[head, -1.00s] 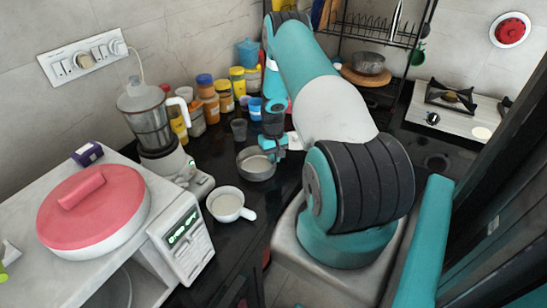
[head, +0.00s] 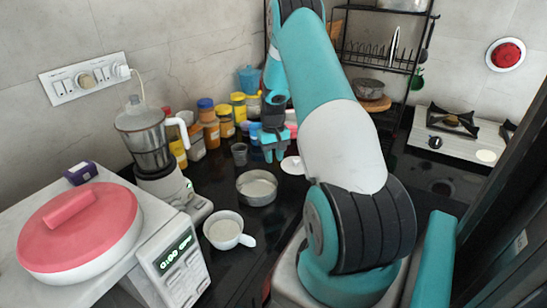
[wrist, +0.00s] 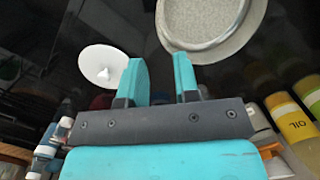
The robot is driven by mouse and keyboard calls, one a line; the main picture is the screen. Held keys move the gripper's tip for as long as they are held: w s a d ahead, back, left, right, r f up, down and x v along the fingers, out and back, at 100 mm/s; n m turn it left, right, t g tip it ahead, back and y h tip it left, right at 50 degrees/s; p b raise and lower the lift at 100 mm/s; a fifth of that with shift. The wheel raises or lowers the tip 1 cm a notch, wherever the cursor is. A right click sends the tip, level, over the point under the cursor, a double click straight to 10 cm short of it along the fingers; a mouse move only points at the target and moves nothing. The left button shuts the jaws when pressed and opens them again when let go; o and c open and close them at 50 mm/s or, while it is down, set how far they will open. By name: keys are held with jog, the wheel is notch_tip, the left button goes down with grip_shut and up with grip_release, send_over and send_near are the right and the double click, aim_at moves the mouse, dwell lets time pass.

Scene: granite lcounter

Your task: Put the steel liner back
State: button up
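A shallow round steel dish (head: 257,188), which looks like the steel liner, sits upright on the black counter. In the wrist view its rim and pale inside (wrist: 208,45) show at the top, cut off by the frame edge. My gripper (head: 273,155) is above the counter, behind the dish in the head view. In the wrist view its two teal fingers (wrist: 161,80) are apart with nothing between them. The right finger is close to the dish's rim; I cannot tell the height gap.
A white disc with a knob (head: 292,165) lies beside the gripper. A white cup (head: 228,231) stands in front of the dish. A small grey cup (head: 239,153), spice jars (head: 208,124) and a mixer (head: 149,140) stand around. A pink-lidded pot (head: 80,228) sits at left.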

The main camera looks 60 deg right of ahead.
jog(key=w+a+r+n, duration=0.3)
jog(key=w+a+r, duration=0.2)
jog(key=a+r, duration=0.7)
jog(key=s+a+r+n+t+y, duration=0.1)
jog(key=a+r+n, duration=0.15)
jog(key=a, duration=0.65)
jog(key=s+a+r+n, duration=0.1)
jog(key=a+r, duration=0.3)
jog(key=a, duration=0.4)
jog(key=s+a+r+n+y, duration=0.1)
jog(key=s+a+r+n, duration=0.2)
jog(key=s+a, duration=0.6)
jog(key=s+a+r+n+y, duration=0.1)
jog(key=s+a+r+n, duration=0.2)
jog(key=s+a, duration=0.7)
jog(key=shift+s+r+n, duration=0.2)
jog(key=shift+s+n, duration=0.25)
jog(key=shift+s, duration=0.4)
jog(key=shift+d, duration=0.1)
